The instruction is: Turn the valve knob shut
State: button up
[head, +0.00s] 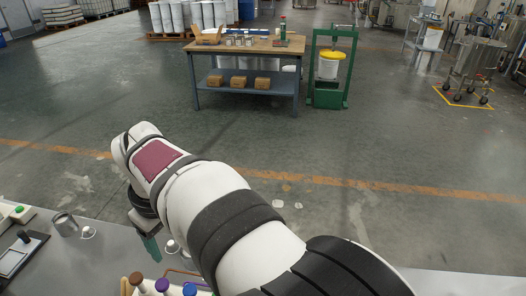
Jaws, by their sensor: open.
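My gripper (152,250) hangs at the end of my white arm, low over the grey bench (108,258) at the lower left. Its green finger part points down; it is open, and nothing shows between its jaws. No part can be made out for certain as the valve knob. A small shiny round piece (172,246) is just right of the gripper.
On the bench's left are a metal cup (65,224), a small pale piece (88,232), a black-framed device (20,255) and a box with a green button (19,210). A workbench (247,46) and green press frame (347,70) stand far off on the floor.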

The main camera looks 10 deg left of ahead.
jog(key=w+d+n+g+h, duration=0.1)
jog(key=w+d+n+h, duration=0.15)
jog(key=d, duration=0.65)
jog(key=shift+m+y, duration=0.45)
jog(key=f, duration=1.4)
jog(key=shift+a+f, duration=0.1)
jog(key=shift+a, duration=0.2)
jog(key=shift+c, duration=0.3)
grip_shut()
